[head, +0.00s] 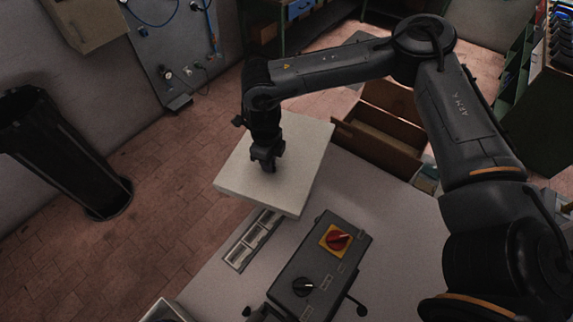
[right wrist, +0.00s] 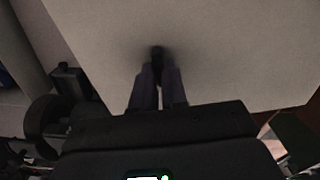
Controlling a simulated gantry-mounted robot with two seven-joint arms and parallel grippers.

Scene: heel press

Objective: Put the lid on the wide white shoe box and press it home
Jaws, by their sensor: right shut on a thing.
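A wide white slab, which I take for the lid (head: 303,150), lies roughly level at the table's far left edge in the head view. It also fills much of the right wrist view (right wrist: 230,50). My right gripper (head: 268,167) points down onto its top. Its two fingers (right wrist: 157,78) are close together on a small dark part (right wrist: 157,52), apparently the lid's grip. The white shoe box cannot be told apart from the lid; whether it is under the slab, and whether the lid is seated, I cannot tell. My left gripper is not in view.
A grey control box (head: 318,268) with a red and yellow switch (head: 338,238) stands in front of the lid. A narrow compartment tray (head: 252,240) lies beside it. An open brown box (head: 375,150) is behind on the right. The table (head: 395,235) is clear right of the control box.

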